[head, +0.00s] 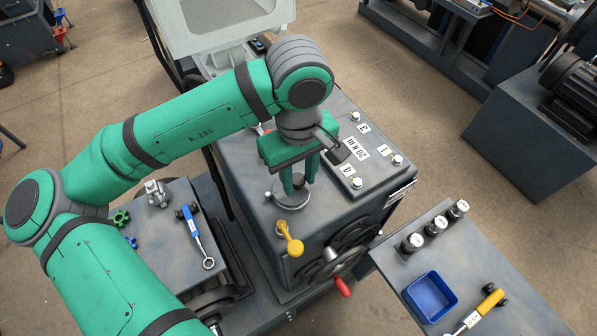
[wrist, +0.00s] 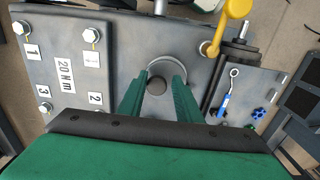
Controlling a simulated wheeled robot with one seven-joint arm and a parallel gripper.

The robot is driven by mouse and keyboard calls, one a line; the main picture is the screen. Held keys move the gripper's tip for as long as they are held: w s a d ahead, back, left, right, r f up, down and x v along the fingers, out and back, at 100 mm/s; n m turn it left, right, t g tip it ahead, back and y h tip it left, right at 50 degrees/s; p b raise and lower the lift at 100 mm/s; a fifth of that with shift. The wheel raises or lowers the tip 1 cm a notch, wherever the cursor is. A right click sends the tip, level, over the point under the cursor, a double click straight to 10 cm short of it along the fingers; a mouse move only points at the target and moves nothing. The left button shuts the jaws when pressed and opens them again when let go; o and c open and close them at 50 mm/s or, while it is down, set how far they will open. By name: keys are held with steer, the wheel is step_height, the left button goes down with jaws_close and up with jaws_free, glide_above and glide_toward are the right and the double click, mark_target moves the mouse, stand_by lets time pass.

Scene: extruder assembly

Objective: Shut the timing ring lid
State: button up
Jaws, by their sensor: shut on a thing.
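The timing ring lid (head: 292,204) appears to be the round, light grey piece on top of the dark grey machine housing. In the wrist view its pale rim (wrist: 167,63) curves around a dark round knob (wrist: 156,87). My gripper (head: 298,187) points down over it, its two green fingers on either side of the knob. In the wrist view my gripper (wrist: 157,84) is shut on this knob. The fingers hide part of the lid, so I cannot tell whether it lies fully flat.
A yellow handle (head: 290,239) stands close in front of the lid. A bolted plate marked 20 Nm (head: 358,150) lies to the right. A red-handled wheel (head: 332,263) is on the housing's front. Side tables hold a wrench (head: 196,236) and a blue tray (head: 413,310).

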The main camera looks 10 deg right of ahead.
steer(key=shift+a, duration=0.15)
steer(key=o, duration=0.7)
steer(key=shift+c, duration=0.2)
steer(key=shift+r, duration=0.1)
steer(key=shift+r, duration=3.4)
steer(key=shift+r, duration=0.1)
step_height(320, 180, up, 11)
glide_above(298, 183)
steer(key=shift+f, duration=0.2)
